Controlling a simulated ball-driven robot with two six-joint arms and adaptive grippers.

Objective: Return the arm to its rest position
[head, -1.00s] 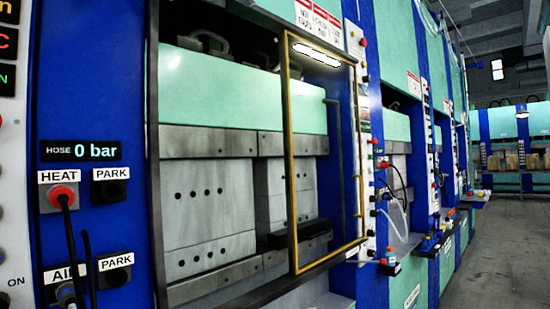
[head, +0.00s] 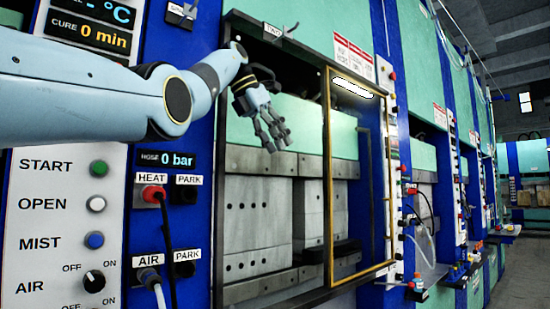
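My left arm (head: 90,95) comes in from the left, pale blue with dark joints, across the front of the press control panel. My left gripper (head: 277,143) hangs pointing down in front of the upper part of the press opening, before the pale green upper block (head: 305,125). Its fingers are spread apart and nothing shows between them. My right arm and gripper are not in view.
The press door (head: 329,190), a yellow-edged frame, stands swung open to the right of the gripper. The control panel (head: 50,230) has buttons. A red HEAT plug (head: 153,193) and an AIR plug (head: 149,276) have cables. An aisle (head: 500,285) lies at the far right.

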